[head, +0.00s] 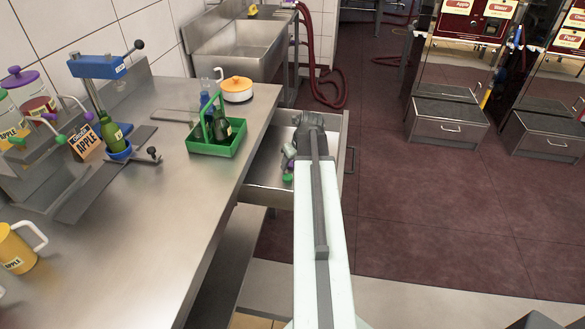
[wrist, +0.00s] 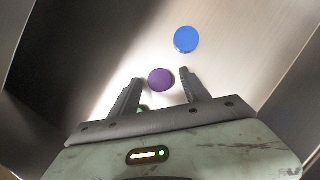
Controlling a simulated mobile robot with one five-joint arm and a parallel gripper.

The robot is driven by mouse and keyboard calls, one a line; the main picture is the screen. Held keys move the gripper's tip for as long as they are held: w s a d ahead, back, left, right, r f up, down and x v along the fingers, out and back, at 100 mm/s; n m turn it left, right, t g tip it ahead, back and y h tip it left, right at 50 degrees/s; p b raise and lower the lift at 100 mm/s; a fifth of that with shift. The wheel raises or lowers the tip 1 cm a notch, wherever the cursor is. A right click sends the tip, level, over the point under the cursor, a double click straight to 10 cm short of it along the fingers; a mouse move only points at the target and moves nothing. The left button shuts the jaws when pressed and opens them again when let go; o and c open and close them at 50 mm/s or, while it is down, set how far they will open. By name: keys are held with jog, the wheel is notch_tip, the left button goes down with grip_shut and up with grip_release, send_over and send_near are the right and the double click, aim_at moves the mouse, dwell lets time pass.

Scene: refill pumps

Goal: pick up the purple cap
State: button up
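The purple cap (wrist: 161,80) is a small round disc on the bare metal floor of the open drawer (head: 265,180). In the wrist view it lies between the tips of my gripper (wrist: 160,77), with a gap on both sides. My gripper is open and holds nothing. I cannot tell how high the fingertips are above the drawer floor. In the head view my arm reaches into the drawer and hides much of its inside.
A blue cap (wrist: 186,39) lies just beyond the purple one. A bit of green shows beside the left finger, mostly hidden. Drawer walls rise at both sides. A green bottle carrier (head: 217,145) and an orange-lidded pot (head: 237,90) stand on the counter (head: 190,210) at left.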

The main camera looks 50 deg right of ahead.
aim_at(293, 165)
jog(key=c, duration=0.8)
jog(key=shift+c, duration=0.2)
notch_tip(293, 165, up, 10)
jog(key=p, duration=1)
jog(key=shift+r, duration=0.15)
